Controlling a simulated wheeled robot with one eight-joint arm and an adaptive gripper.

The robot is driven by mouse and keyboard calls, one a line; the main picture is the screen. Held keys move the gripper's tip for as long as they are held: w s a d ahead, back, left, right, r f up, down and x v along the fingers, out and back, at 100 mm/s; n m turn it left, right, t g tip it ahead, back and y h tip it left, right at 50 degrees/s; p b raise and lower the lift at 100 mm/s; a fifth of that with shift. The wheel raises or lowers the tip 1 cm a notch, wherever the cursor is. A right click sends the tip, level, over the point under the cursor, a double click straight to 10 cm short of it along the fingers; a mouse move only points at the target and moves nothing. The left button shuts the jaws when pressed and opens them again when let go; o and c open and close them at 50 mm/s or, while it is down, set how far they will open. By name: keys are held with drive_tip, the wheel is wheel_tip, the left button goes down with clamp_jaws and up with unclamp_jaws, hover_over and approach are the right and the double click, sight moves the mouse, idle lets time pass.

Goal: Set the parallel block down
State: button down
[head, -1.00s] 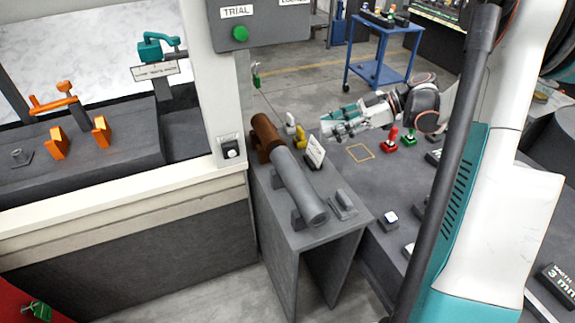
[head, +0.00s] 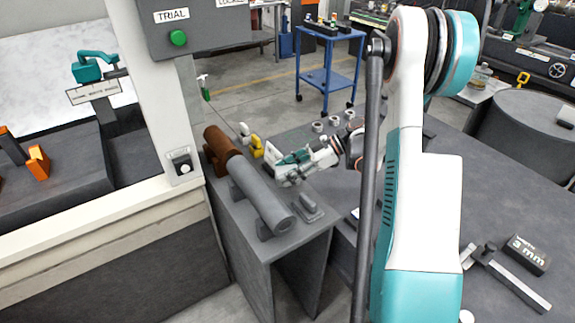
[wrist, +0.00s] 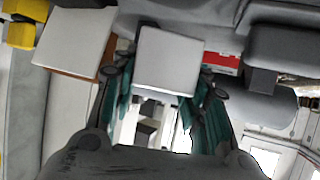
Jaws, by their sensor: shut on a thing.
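In the wrist view a light grey square-faced block (wrist: 167,62), which looks like the parallel block, sits between the teal fingers of my gripper (wrist: 160,80). The fingers are shut on its two sides. In the head view my gripper (head: 290,168) is above the right side of the barrel stand (head: 290,247), just right of the barrels. The block cannot be made out clearly there. The twin barrels are a brown one (head: 220,146) behind and a grey one (head: 262,198) in front, lying end to end. I cannot tell whether the block touches anything beneath.
A small grey piece on a plate (head: 309,205) lies at the stand's front right. A yellow piece (head: 256,148) and a white piece (head: 244,131) stand behind the gripper. A pale card (wrist: 76,40) is close left of the block in the wrist view. Several rings (head: 335,121) stand on the bench.

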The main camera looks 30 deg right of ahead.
drive_tip(key=shift+f+b, duration=0.7)
drive_tip(key=shift+f, duration=1.45)
drive_tip(key=c, duration=1.2)
unclamp_jaws()
